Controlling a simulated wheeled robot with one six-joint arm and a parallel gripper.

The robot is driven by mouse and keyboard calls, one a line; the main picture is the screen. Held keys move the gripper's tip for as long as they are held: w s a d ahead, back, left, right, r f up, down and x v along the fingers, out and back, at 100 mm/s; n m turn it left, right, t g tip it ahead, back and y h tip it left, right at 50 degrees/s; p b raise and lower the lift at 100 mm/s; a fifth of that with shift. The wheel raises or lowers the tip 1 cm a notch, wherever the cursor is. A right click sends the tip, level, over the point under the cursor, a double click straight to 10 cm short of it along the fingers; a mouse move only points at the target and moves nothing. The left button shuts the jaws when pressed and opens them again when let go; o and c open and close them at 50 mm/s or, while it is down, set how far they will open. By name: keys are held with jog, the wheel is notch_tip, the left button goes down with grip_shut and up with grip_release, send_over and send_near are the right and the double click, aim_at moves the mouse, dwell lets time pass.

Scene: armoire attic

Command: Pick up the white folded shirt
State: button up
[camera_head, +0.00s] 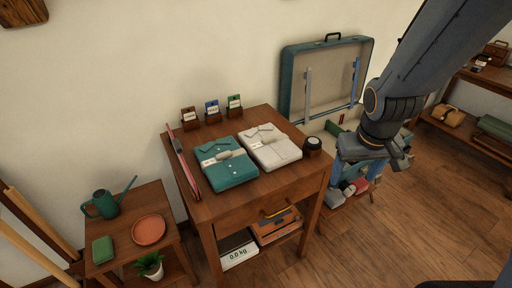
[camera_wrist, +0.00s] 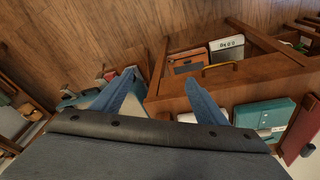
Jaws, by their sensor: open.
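The white folded shirt (camera_head: 275,152) lies flat on the wooden table (camera_head: 205,207) in the head view, with a pale band around it. A teal folded shirt (camera_head: 232,173) lies just left of it. My gripper (camera_head: 358,180) is to the right of the table, apart from the shirt, over the open suitcase. Its blue fingers are spread and empty. In the wrist view my gripper (camera_wrist: 160,82) points across the table's edge. The teal shirt (camera_wrist: 262,115) shows at right there, and only a pale sliver, probably the white shirt, shows beside one finger.
A teal suitcase (camera_head: 286,85) stands open behind my gripper. A dark round object (camera_head: 313,145) sits at the table's right corner. Several small card holders (camera_head: 212,110) line the back. A side table holds a watering can (camera_head: 105,203) and a plate (camera_head: 149,230).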

jog(key=w+a+f+n+t+y, duration=0.1)
jog(key=w+a+f+n+t, duration=0.15)
jog(key=w, duration=0.75)
jog(key=n+t+y+p, duration=0.1)
jog(key=n+t+y, duration=0.2)
jog(key=n+y, duration=0.35)
send_near(269, 137)
jog(key=shift+w+a+f+m+y, duration=0.2)
jog(key=shift+f+m+y, duration=0.15)
jog(key=shift+f+y, duration=0.15)
jog(key=shift+w+a+f+m+y, duration=0.15)
jog(key=shift+a+f+m+y, duration=0.15)
jog(key=shift+f, duration=0.2)
jog(key=shift+w+d+p+x, duration=0.1)
jog(key=shift+p+x, duration=0.15)
jog(key=shift+x, duration=0.6)
jog(key=shift+w+d+p+x, duration=0.15)
jog(key=shift+p+x, duration=0.1)
jog(key=shift+x, duration=0.6)
jog(key=shift+w+d+p+x, duration=0.1)
jog(key=shift+p+x, duration=0.15)
jog(key=shift+x, duration=0.6)
jog(key=shift+f, duration=0.1)
jog(key=shift+c, duration=0.3)
jog(key=c, duration=1.2)
